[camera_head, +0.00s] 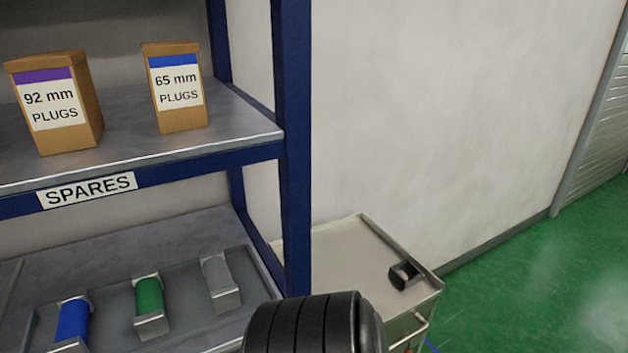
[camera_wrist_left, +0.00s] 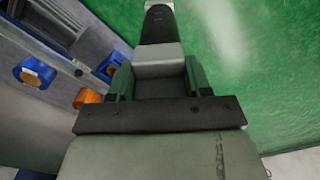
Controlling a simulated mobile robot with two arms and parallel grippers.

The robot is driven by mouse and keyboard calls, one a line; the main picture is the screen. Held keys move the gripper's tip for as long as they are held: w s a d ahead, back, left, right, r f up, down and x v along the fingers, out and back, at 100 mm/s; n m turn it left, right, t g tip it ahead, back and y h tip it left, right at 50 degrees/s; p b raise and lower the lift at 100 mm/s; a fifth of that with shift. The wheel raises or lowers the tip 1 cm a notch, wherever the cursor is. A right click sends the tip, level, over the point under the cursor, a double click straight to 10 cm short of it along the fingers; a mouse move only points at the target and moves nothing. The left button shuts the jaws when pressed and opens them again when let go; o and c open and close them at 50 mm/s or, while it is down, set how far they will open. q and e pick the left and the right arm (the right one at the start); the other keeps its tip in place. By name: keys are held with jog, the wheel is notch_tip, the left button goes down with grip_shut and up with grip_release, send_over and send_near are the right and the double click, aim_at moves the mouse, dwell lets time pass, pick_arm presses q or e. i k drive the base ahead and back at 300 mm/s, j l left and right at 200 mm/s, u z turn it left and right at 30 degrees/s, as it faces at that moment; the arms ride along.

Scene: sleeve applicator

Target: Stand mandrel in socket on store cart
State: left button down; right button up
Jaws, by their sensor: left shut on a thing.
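In the left wrist view, my left gripper (camera_wrist_left: 157,78) has its two green-padded fingers shut on the light grey block end of the mandrel (camera_wrist_left: 158,26). The mandrel's dark shaft extends away from the fingers, toward the top of the picture, over green floor. In the head view, the store cart (camera_head: 335,246) is a beige cart against the wall, right of the shelf post. A small dark fitting, apparently the socket (camera_head: 405,274), sits near its right edge. The held mandrel and left gripper cannot be made out in the head view. My right gripper is not in view.
A blue-framed shelf (camera_head: 295,120) stands at the left. It holds a 92 mm plug box (camera_head: 55,105) and a 65 mm plug box (camera_head: 178,90). Below are blue (camera_head: 73,320), green (camera_head: 149,296) and grey (camera_head: 216,271) pieces in a tray. Green floor (camera_head: 535,290) is clear at right.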

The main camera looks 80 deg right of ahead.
aim_at(404, 277)
jog(key=k+l, duration=0.25)
jog(key=k, duration=0.2)
jog(key=k+l, duration=0.2)
jog(key=k, duration=0.3)
jog(key=k+l+z, duration=0.1)
jog(key=k+l, duration=0.15)
jog(key=k, duration=0.2)
jog(key=k+l+z, duration=0.1)
jog(key=z, duration=1.4)
jog(key=k+l, duration=0.05)
